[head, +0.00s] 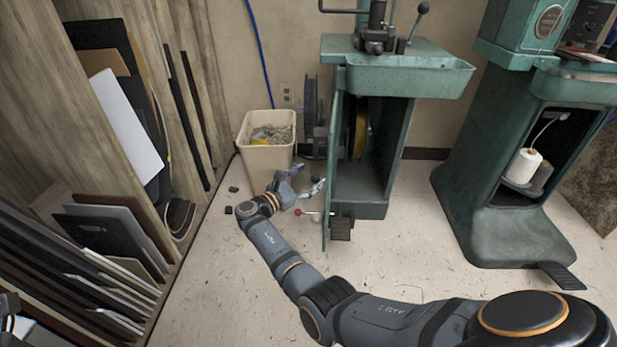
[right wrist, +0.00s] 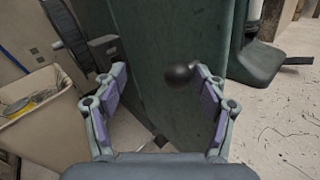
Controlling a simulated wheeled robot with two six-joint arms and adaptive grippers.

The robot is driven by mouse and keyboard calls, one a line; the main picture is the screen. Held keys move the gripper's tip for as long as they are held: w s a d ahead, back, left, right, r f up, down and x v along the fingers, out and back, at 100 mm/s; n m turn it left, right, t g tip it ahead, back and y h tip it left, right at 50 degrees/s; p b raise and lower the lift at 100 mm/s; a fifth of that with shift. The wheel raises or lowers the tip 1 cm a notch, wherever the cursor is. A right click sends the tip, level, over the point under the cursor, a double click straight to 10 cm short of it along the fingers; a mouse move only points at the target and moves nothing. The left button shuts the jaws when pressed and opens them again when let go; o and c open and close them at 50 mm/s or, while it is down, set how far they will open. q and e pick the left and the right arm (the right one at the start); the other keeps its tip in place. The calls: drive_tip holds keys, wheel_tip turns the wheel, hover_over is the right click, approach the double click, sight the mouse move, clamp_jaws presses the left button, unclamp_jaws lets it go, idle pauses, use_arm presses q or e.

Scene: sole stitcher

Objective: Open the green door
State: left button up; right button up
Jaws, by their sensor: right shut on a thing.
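The green door (head: 334,165) of the green machine cabinet (head: 395,125) stands swung open, nearly edge-on in the head view. The cabinet's dark inside shows to its right. In the right wrist view the door's green face (right wrist: 165,45) fills the middle, with a round black knob (right wrist: 181,74) on it. My right gripper (head: 318,187) is at the door's left side.
A beige bin (head: 267,158) with scraps stands left of the door, by the wall. A red-tipped lever (head: 298,212) and a pedal (head: 340,228) are low by the door. A second green machine (head: 490,190) stands right. Wooden racks with sheets (head: 115,125) line the left.

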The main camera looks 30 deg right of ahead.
drive_tip(key=shift+f, duration=0.1)
wheel_tip(320, 180, up, 10)
idle(0.6)
